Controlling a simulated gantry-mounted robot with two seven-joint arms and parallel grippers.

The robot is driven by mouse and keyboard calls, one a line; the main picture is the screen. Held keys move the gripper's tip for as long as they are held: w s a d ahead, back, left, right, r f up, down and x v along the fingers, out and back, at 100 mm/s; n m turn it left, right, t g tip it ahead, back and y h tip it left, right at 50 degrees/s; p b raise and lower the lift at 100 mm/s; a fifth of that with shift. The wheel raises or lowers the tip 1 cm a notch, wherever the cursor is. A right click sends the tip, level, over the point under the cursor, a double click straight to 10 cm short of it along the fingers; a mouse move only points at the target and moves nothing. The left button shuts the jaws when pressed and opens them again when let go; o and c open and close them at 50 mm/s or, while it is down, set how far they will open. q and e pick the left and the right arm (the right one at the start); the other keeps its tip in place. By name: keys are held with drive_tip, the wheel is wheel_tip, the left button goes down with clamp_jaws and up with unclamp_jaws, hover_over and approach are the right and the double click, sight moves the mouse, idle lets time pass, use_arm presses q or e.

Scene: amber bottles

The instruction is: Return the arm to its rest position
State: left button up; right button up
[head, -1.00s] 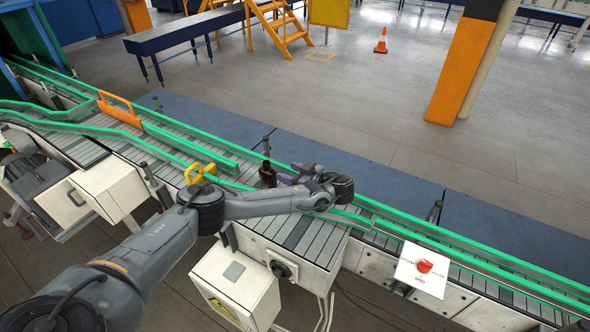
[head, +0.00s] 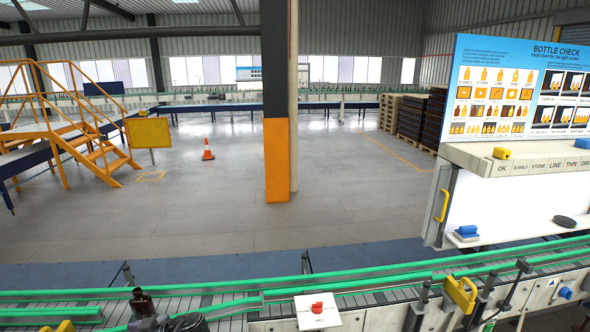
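A dark amber bottle (head: 142,303) stands upright on the conveyor at the bottom left of the head view. My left gripper (head: 150,323) shows only in part at the bottom edge, close beside the bottle's lower part. Its fingers are too small and cut off to tell whether they are open or shut, or whether they touch the bottle. A dark rounded part of my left arm (head: 187,322) is just to the right. The rest of that arm is below the frame. My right gripper is not in view.
Green conveyor rails (head: 390,280) cross the front. A white plate with a red button (head: 317,308) sits at the front middle. A yellow handle (head: 461,294) stands right of it. The bottle check station (head: 520,160) rises at the right. A pillar (head: 276,160) stands on open floor beyond.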

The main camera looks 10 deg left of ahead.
use_arm(q)
drive_tip(key=s+d+f+m+h, duration=0.1)
drive_tip(key=s+d+f, duration=0.25)
drive_tip(key=f, duration=0.25)
drive_tip(key=s+d+f+m, duration=0.1)
drive_tip(key=s+d+f, duration=0.25)
drive_tip(key=f, duration=0.35)
drive_tip(key=s+d+f+m+h, duration=0.1)
drive_tip(key=s+d+f+m, duration=0.1)
drive_tip(key=s+f, duration=0.3)
drive_tip(key=s+d+f+m+g+h, duration=0.15)
drive_tip(key=s+d+f+h, duration=0.3)
drive_tip(key=s+d, duration=0.7)
drive_tip(key=s+d+f+m+h, duration=0.35)
drive_tip(key=s+d+f, duration=0.25)
drive_tip(key=s+d, duration=0.5)
drive_tip(key=w+r+m+t+h+p, duration=0.2)
drive_tip(key=r+m+p, duration=0.4)
drive_tip(key=r, duration=1.1)
drive_tip(key=w+r+m+t+h+p, duration=0.2)
drive_tip(key=w+r+m+t+p, duration=0.3)
drive_tip(key=r, duration=1.2)
drive_tip(key=m+p, duration=0.1)
drive_tip(key=p, duration=0.3)
drive_tip(key=shift+a+m+h+p, duration=0.3)
drive_tip(key=shift+p, duration=0.05)
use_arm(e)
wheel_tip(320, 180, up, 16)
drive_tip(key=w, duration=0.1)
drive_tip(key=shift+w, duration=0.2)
